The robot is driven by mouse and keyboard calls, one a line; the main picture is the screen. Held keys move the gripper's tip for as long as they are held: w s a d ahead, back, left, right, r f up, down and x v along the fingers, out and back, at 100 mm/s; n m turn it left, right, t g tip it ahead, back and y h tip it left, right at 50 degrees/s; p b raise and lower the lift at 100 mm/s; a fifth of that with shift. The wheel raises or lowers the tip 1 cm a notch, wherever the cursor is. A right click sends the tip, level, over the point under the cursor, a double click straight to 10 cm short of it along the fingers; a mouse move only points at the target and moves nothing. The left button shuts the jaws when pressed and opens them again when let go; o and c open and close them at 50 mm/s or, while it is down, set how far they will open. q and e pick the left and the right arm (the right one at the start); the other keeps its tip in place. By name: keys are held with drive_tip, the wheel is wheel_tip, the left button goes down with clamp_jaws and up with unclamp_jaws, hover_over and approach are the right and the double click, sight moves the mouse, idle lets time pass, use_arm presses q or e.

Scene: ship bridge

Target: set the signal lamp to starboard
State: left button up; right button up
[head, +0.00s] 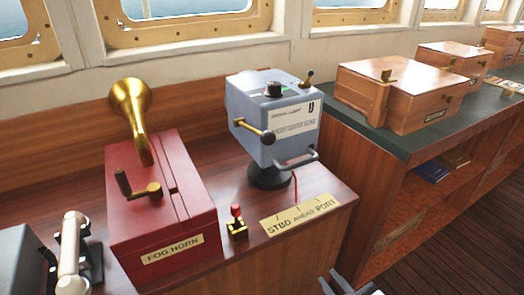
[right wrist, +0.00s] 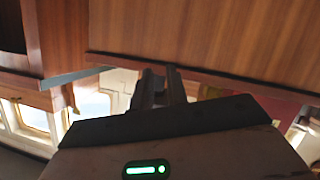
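The signal lamp (head: 274,136) is a grey-blue box on a round black base (head: 270,177), on the wooden console. My right gripper (head: 338,284) is below the console's front edge, apart from the lamp. In the right wrist view its fingers (right wrist: 164,85) are close together and empty. My left gripper is out of view.
A red fog horn box (head: 168,205) with a brass horn and crank stands left of the lamp. A small red-knobbed switch (head: 237,225) sits between them. A white handset-like bar (head: 74,255) is at far left. Wooden boxes (head: 420,90) stand on the right counter.

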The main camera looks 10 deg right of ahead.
drive_tip(key=w+d+r+n+t+y, duration=0.2)
drive_tip(key=w+d+r+n+t, duration=0.15)
drive_tip(key=r+n, duration=0.5)
drive_tip(key=n+t+y, duration=0.2)
drive_tip(key=n+y, duration=0.1)
drive_tip(key=n, duration=0.4)
approach(301, 163)
drive_tip(key=shift+g, duration=0.35)
drive_tip(key=p+x, duration=0.2)
drive_tip(key=x, duration=0.8)
drive_tip(key=shift+w+d+r+p, duration=0.1)
drive_tip(key=shift+w+p, duration=0.1)
drive_tip(key=shift+p, duration=0.1)
drive_tip(key=shift+c, duration=0.3)
clamp_jaws()
